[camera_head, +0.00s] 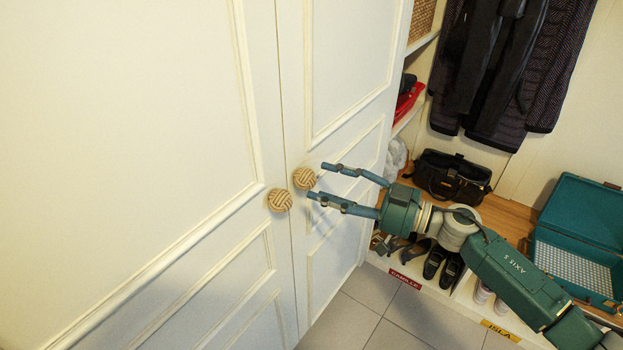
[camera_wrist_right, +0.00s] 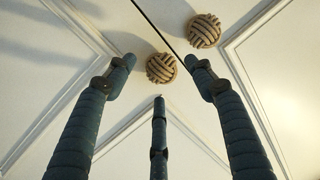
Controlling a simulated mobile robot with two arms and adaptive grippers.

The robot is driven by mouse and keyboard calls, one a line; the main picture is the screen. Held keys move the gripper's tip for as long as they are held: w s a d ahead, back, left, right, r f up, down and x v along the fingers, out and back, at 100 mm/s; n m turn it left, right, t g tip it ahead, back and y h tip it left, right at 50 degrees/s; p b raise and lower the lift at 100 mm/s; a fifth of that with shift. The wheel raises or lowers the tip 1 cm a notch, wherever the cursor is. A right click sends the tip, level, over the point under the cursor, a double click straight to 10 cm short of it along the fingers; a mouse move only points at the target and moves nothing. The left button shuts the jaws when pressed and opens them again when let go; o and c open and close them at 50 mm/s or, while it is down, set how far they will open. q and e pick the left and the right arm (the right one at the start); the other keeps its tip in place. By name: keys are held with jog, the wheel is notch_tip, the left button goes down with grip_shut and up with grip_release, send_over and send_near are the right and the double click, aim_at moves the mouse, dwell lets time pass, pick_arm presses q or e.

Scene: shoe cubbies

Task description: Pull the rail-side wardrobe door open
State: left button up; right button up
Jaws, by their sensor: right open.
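The rail-side wardrobe door (camera_head: 345,60) is the right white panelled door, the one nearer the hanging coats. It looks shut, level with the left door. Its round woven-rope knob (camera_head: 305,178) sits near the seam. My right gripper (camera_head: 318,181) is open and empty, fingers pointing left at this knob. The fingertips are close around or just short of it; I cannot tell whether they touch. In the right wrist view the same knob (camera_wrist_right: 161,68) lies between and just ahead of the three spread fingers. My left gripper is not in view.
The left door (camera_head: 130,120) has a matching knob (camera_head: 280,200) just across the seam, close to my lower finger. To the right are a bench with a black bag (camera_head: 452,176), an open teal case (camera_head: 580,235), shoes below, and hanging coats (camera_head: 505,70). Tiled floor (camera_head: 400,320) is clear.

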aim_at(312, 183)
jog(key=shift+x, duration=2.05)
